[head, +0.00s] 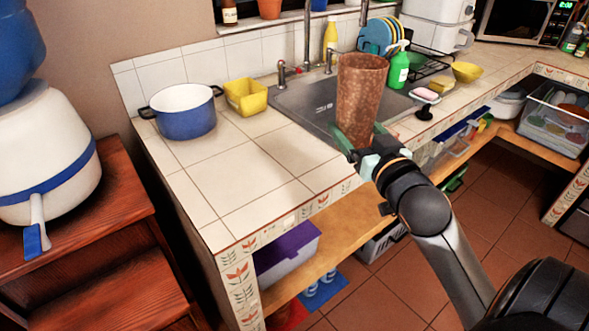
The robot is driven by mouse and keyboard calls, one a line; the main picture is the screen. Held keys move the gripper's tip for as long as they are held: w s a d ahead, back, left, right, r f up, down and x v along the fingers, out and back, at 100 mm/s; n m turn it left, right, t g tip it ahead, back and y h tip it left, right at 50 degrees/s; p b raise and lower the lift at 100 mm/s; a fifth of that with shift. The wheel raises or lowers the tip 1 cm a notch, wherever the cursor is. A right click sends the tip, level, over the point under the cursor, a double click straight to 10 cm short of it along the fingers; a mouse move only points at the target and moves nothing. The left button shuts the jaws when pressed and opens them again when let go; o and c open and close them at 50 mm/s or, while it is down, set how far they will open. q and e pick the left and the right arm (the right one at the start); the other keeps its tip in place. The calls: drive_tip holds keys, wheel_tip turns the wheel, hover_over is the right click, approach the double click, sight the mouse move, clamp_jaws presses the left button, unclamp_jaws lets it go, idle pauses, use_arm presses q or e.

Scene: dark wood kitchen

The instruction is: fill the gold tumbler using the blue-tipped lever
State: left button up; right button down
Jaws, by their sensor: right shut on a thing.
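The gold tumbler (361,88) looks coppery brown and textured. It is held nearly upright, mouth up, in front of the sink. My right gripper (362,150) is shut on its lower part. The tumbler's inside is mostly hidden. The blue-tipped lever (37,232) hangs low on the front of a white dispenser with a blue band (48,140), at the far left. The dispenser's blue upper part (18,45) is cut by the frame edge. The right gripper and tumbler are well to the right of the lever. My left gripper is not in view.
The dispenser stands on a reddish wooden stand (110,195). A blue pot (185,112) and a yellow container (245,97) stand on the tiled counter (250,170) between it and the tumbler. A sink (300,100) and tall faucet (307,35) are behind the tumbler. The counter's front left is clear.

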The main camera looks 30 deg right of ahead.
drive_tip(key=w+b, duration=0.1)
drive_tip(key=w+f+b, duration=0.1)
drive_tip(key=b, duration=0.1)
drive_tip(key=shift+w+a+f+b, duration=0.15)
drive_tip(key=shift+a+f+b, duration=0.15)
drive_tip(key=shift+a, duration=0.1)
drive_tip(key=w+a+f, duration=0.1)
drive_tip(key=w+f, duration=0.1)
drive_tip(key=w, duration=0.1)
drive_tip(key=w+a+f+b, duration=0.1)
drive_tip(key=w+f, duration=0.1)
drive_tip(key=w, duration=0.1)
drive_tip(key=w+a+f, duration=0.1)
drive_tip(key=w+f, duration=0.1)
drive_tip(key=w, duration=0.1)
drive_tip(key=shift+w+a+f, duration=0.15)
drive_tip(key=shift+w+f, duration=0.05)
drive_tip(key=shift+f, duration=0.05)
drive_tip(key=shift+w+a+f+b, duration=0.2)
drive_tip(key=shift+w+f+b, duration=0.1)
drive_tip(key=shift+w+f, duration=0.35)
wheel_tip(320, 180, down, 3)
drive_tip(key=shift+w+a+f, duration=0.1)
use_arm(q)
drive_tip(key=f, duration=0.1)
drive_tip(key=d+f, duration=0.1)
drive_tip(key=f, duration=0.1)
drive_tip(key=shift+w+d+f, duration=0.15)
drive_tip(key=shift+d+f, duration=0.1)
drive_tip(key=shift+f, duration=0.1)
